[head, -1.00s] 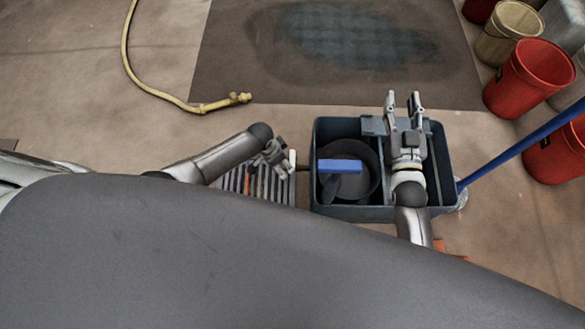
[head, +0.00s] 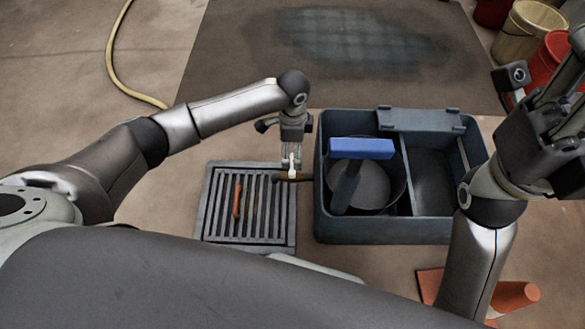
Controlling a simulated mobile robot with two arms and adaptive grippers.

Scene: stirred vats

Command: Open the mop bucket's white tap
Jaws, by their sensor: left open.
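The mop bucket (head: 364,229) is a dark blue-grey tub with two compartments, right of the floor drain. Its white tap handle (head: 292,167) stands up on a brassy spout (head: 288,177) at the bucket's left side, above the drain's right edge. My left gripper (head: 291,159) points down from above. Its open fingers are at the white handle, one to each side as far as I can see; contact cannot be told. My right gripper (head: 570,75) is raised at the right edge, partly cut off, and its finger gap is unclear.
A slotted floor drain (head: 211,211) holds an orange stick. An orange cone (head: 516,297) lies near my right arm. Red and tan buckets stand at the upper right.

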